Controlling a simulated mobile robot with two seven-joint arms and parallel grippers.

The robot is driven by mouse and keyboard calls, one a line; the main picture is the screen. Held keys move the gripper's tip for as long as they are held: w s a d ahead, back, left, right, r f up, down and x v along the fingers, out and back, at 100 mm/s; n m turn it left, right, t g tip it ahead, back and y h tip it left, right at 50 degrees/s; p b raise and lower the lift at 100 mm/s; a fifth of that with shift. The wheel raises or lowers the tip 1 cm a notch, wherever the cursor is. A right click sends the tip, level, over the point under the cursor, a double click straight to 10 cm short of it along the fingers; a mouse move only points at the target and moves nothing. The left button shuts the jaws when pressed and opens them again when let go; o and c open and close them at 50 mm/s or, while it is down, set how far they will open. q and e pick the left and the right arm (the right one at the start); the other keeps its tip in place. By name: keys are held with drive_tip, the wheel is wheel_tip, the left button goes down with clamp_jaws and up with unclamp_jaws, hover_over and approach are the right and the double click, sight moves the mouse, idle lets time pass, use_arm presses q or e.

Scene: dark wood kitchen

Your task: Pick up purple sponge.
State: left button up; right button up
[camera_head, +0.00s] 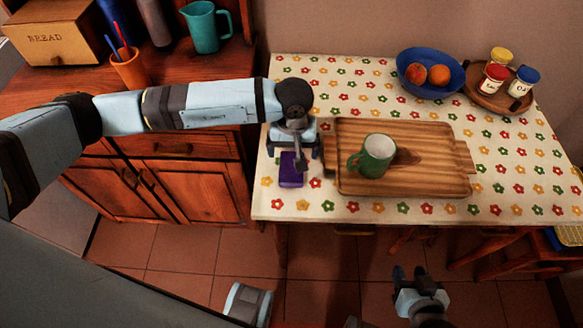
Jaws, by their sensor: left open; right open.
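A purple sponge (290,173) lies on the flowered tablecloth near the table's left front edge. My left gripper (296,166) points down right over the sponge, open, and hides part of it. I cannot tell from this view whether the fingers touch the sponge. My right gripper (408,274) is open and empty, low in front of the table and clear of the sponge.
A wooden board (430,150) with a green mug (372,156) on it is close to the right of my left gripper. A blue bowl (448,87) of fruit and a round tray (500,104) with jars stand at the back. The table's right front is clear.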

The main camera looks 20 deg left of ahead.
sight(292, 164)
use_arm(q)
drive_tip(key=f, duration=0.5)
drive_tip(key=shift+s+a+f, duration=0.1)
drive_tip(key=shift+s+f, duration=0.15)
drive_tip(key=shift+f, duration=0.15)
drive_tip(key=c, duration=1)
